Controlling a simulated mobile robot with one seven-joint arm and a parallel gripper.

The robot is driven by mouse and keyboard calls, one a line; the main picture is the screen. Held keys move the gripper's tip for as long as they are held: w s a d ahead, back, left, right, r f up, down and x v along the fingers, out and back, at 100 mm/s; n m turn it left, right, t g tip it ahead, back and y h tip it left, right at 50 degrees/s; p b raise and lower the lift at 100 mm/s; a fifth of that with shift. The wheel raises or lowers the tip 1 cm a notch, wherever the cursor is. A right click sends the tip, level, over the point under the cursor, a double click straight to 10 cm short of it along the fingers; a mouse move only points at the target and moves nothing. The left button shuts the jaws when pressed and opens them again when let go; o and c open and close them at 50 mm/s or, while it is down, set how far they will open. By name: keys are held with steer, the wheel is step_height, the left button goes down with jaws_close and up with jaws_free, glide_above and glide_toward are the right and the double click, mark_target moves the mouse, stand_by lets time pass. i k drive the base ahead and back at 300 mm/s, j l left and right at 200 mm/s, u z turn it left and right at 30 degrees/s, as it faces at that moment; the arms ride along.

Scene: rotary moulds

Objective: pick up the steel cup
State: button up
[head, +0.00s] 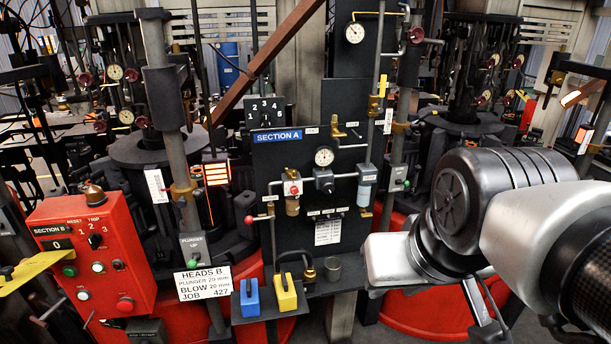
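The steel cup (333,268) is a small grey metal cup. It stands upright on the dark shelf (318,289) at the foot of the Section A panel, at the right end of the shelf, beside a brass fitting (309,270). My arm comes in from the right, and its pale and black links are large in the foreground. The nearest pale link is a little right of the cup in the picture, with a small gap between them. I cannot make out any gripper fingers.
A yellow block (285,293) and a blue block (249,298), both with dark handles, stand left of the cup. The panel (290,170) with gauges and valves rises behind. A red control box (95,250) and a white job sign (203,283) are at left. Red round machine bases stand behind.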

mark_target(332, 265)
steer(key=i+l+u, duration=0.2)
steer(key=i+l, duration=0.4)
steer(key=i+l+u, duration=0.2)
steer(key=i+l, duration=0.35)
steer(key=l, duration=0.15)
